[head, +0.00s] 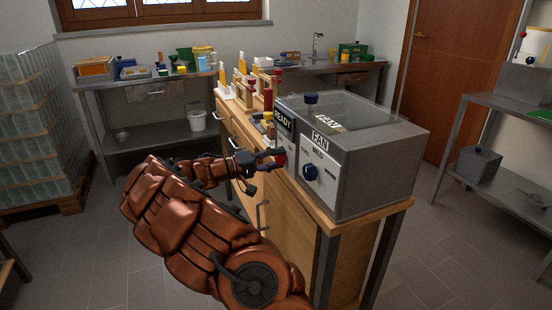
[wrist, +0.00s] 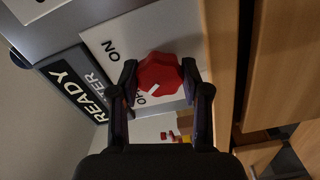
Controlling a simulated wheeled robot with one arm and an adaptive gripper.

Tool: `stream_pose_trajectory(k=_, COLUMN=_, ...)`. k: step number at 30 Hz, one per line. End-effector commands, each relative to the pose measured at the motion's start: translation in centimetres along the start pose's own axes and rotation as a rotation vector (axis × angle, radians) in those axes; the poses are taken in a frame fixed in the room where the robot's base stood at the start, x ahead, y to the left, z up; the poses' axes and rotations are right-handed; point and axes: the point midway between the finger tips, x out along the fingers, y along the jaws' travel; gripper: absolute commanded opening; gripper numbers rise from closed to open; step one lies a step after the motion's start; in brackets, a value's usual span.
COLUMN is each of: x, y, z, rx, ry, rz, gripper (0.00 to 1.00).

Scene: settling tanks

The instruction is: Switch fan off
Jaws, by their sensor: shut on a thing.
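My gripper (wrist: 158,90) is shut on a red knob (wrist: 160,75), with one finger on each side of it. The knob is on a white panel (wrist: 105,47) lettered ON and OFF, with OFF partly hidden by a finger. A short white mark on the knob lies on the side near OFF. In the head view, my gripper (head: 268,160) is at the left end of the grey unit's front, and the red knob (head: 280,156) shows only in part.
The grey unit (head: 384,165) has a clear lid and stands on a wooden cabinet (head: 345,262). A dark READY sign (wrist: 72,85) is beside the ON/OFF panel. Blocks and small items crowd the cabinet's far end. A metal shelf (head: 505,105) stands at right.

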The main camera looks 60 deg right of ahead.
Motion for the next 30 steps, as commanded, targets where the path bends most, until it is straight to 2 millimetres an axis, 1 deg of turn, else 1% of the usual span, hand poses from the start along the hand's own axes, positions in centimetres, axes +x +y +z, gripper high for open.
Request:
stream_pose_trajectory(k=10, x=-0.01, y=-0.04, z=0.01, rx=-0.003, ry=0.0, rz=0.0, gripper=0.12)
stream_pose_trajectory(k=11, x=-0.01, y=-0.04, z=0.01, rx=-0.003, ry=0.0, rz=0.0, gripper=0.5)
stream_pose_trajectory(k=17, x=-0.01, y=-0.02, z=0.0, rx=-0.002, ry=0.0, rz=0.0, gripper=0.7)
stream_pose_trajectory(k=18, x=0.0, y=-0.01, z=0.0, rx=-0.002, ry=0.0, rz=0.0, gripper=0.72)
stream_pose_trajectory(k=26, x=-0.03, y=0.0, z=0.0, rx=-0.002, ry=0.0, rz=0.0, gripper=0.72)
stream_pose_trajectory(k=30, x=-0.81, y=-0.04, z=-0.06, rx=-0.001, ry=0.002, rz=-0.001, gripper=0.72)
